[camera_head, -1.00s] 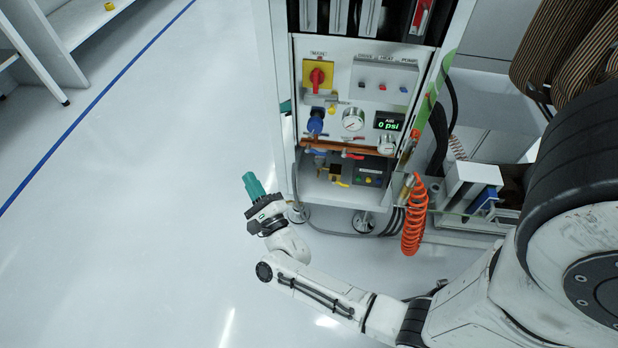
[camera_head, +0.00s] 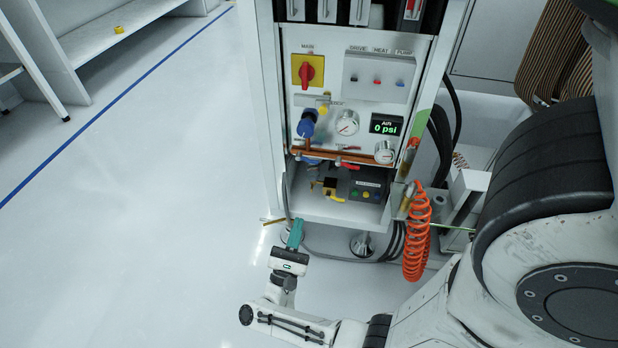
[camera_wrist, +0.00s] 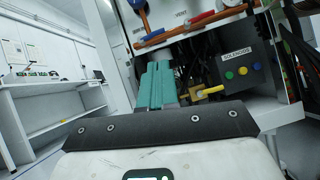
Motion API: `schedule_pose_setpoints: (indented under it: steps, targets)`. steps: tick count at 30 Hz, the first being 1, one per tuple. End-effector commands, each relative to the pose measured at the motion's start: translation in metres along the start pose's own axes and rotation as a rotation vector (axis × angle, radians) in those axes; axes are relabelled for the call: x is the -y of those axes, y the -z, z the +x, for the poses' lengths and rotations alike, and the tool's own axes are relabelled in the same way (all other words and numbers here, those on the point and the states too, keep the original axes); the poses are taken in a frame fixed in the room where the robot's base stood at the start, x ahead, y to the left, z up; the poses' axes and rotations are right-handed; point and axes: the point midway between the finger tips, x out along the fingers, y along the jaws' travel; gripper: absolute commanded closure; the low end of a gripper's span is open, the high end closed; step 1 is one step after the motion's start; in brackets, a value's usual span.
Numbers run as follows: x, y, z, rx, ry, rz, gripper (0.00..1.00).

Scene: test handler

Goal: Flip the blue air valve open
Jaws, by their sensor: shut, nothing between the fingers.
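A small blue lever (camera_head: 311,161) sits under the copper pipe at the left of the cabinet's lower panel. A bigger blue knob (camera_head: 306,125) is above it. I cannot tell for sure which is the air valve; the lever looks the likelier. In the wrist view a blue part (camera_wrist: 137,4) shows at the top edge, partly cut off. My gripper (camera_head: 295,232), with teal fingers, is shut and empty, below and a little left of the blue lever, apart from it. The fingers also show in the wrist view (camera_wrist: 158,84), pointing up toward the panel.
A red lever (camera_head: 347,165) is beside the blue one, under the copper pipe (camera_head: 335,152). The display (camera_head: 386,123) reads 0 psi. A solenoid box (camera_head: 362,186) stands on the lower shelf. An orange coiled hose (camera_head: 416,235) hangs at the right. The floor at left is clear.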

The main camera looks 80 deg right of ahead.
Motion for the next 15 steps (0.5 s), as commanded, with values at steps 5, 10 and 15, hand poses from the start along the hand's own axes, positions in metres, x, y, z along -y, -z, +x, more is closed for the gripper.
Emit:
schedule_pose_setpoints:
  steps: [5,10,15]
  targets:
    - [0.0,0.0,0.001,0.0,-0.001,-0.001,1.0]
    - [0.0,-0.001,0.015,0.001,0.002,-0.001,1.0]
    - [0.0,-0.002,0.044,0.001,0.003,-0.003,1.0]
